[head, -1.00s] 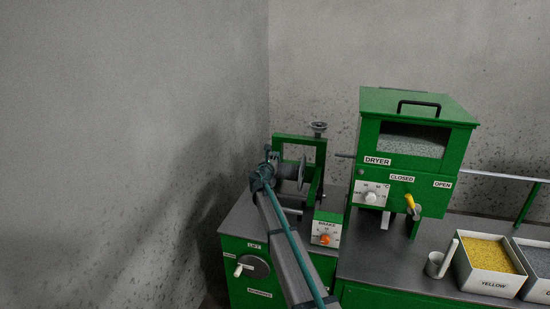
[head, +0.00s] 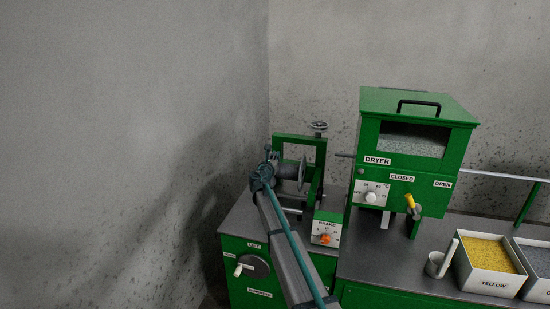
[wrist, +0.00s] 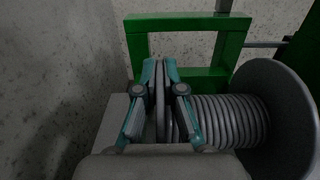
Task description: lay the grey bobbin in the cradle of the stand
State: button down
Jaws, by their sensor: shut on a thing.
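The grey bobbin shows in the wrist view with a ridged, wound-looking barrel (wrist: 232,120) and a wide round flange at its right end. My gripper (wrist: 160,68) has its teal fingers on either side of a thin grey disc at the bobbin's left end and is shut on it. In the head view the bobbin's flange (head: 303,174) shows beside my gripper (head: 268,162), within the green frame of the stand (head: 298,138). The cradle is hidden, and I cannot tell whether the bobbin touches it.
A handwheel (head: 319,127) tops the stand. The brake panel (head: 325,233) and lift knob (head: 251,267) are at its front. The green dryer (head: 415,140) stands close on the right. A scoop cup (head: 437,264) and yellow pellet bin (head: 488,268) lie farther right. The left is open before the wall.

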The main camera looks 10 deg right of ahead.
jog(key=shift+f+b, duration=3.1)
jog(key=shift+f, duration=1.2)
jog(key=shift+f+b, duration=0.5)
jog(key=shift+f, duration=0.1)
jog(key=c, duration=1.3)
grip_release()
jog(key=shift+o, duration=0.4)
jog(key=shift+f, duration=0.1)
jog(key=shift+s, duration=0.15)
jog(key=v, duration=1.1)
jog(key=shift+s+a, duration=0.15)
jog(key=shift+s, duration=0.2)
